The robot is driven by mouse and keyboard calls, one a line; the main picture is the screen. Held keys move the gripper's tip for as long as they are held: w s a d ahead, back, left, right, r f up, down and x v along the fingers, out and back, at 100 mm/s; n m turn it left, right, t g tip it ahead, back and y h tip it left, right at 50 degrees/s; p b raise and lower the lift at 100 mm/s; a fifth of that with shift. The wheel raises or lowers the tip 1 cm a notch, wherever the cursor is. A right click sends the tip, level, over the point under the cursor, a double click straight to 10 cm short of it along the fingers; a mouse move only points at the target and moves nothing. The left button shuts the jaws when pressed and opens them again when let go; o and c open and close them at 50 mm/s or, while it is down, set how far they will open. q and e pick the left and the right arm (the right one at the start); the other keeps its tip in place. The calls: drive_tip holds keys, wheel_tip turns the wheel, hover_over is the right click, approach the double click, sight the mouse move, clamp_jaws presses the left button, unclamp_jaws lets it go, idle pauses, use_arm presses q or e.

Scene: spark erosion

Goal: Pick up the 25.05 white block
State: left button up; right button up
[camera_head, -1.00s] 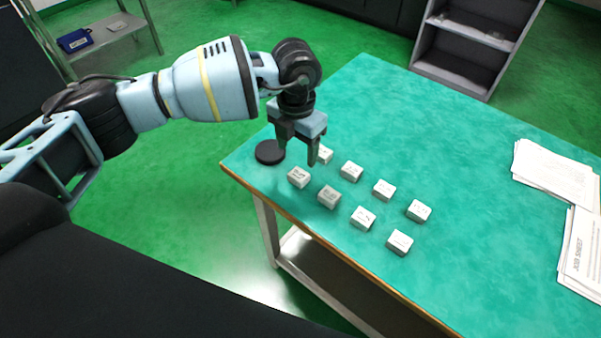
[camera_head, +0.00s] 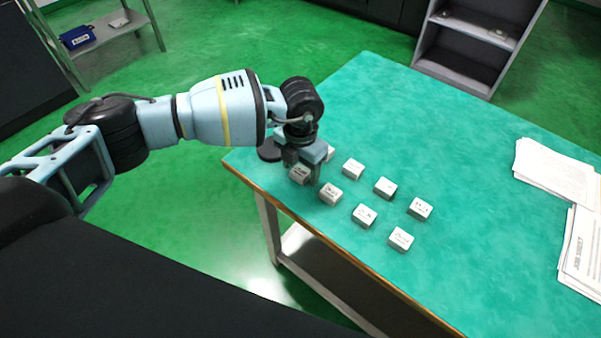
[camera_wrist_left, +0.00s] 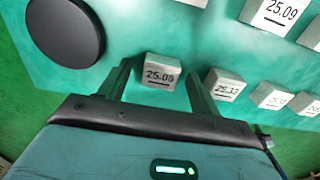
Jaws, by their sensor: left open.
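Several small white blocks with printed numbers lie in two rows on the green table. One white block (camera_head: 298,175) is at the left end of the front row; in the left wrist view this block (camera_wrist_left: 161,71) has a label that looks like 25.05 or 25.09, the last digit being unclear. My left gripper (camera_head: 303,174) is open and low over this block. In the left wrist view the block lies between the two fingertips, with a gap on each side. My right gripper is not in view.
A neighbouring block (camera_wrist_left: 225,84) sits just right of the right finger. Another block (camera_wrist_left: 276,14), reading 25.09, lies behind. A round black disc (camera_wrist_left: 64,29) lies to the left near the table's edge (camera_head: 257,188). Papers (camera_head: 556,176) lie on the right side.

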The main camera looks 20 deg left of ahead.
sight(301, 171)
use_arm(q)
drive_tip(key=shift+f, duration=0.2)
drive_tip(key=c, duration=1.2)
drive_tip(key=shift+r, duration=0.15)
drive_tip(key=shift+r, duration=0.5)
wheel_tip(301, 171, up, 2)
drive_tip(key=shift+r, duration=0.15)
drive_tip(key=s+d, duration=0.3)
drive_tip(key=s+d+r, duration=0.1)
drive_tip(key=s+d, duration=0.7)
drive_tip(key=shift+s+r, duration=0.2)
drive_tip(key=shift+s, duration=0.05)
